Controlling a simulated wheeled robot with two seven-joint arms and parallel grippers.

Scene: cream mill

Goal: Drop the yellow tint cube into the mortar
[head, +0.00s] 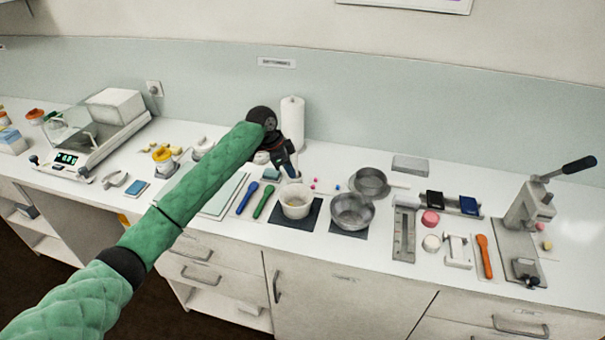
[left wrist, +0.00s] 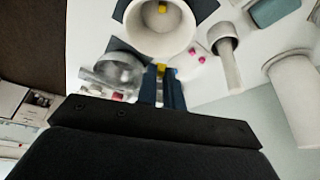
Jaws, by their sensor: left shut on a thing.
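The mortar (head: 296,208) is a cream-white bowl on a dark mat near the middle of the counter. It also shows at the top of the left wrist view (left wrist: 137,38), with a small yellow piece (left wrist: 163,8) inside it. My left gripper (head: 291,174) points down just behind the mortar's rim in the head view. In the left wrist view, its fingers (left wrist: 161,75) are shut on the yellow tint cube (left wrist: 161,69), which shows between the tips. The cube is hidden in the head view. My right gripper is not in view.
A metal bowl (head: 351,213) stands right of the mortar, with a metal pan (head: 370,181) behind it. Small pink cubes (head: 315,180) and a blue one lie behind. A blue spatula (head: 247,198) and a green one (head: 264,202) lie to the left. A paper roll (head: 292,120) stands behind.

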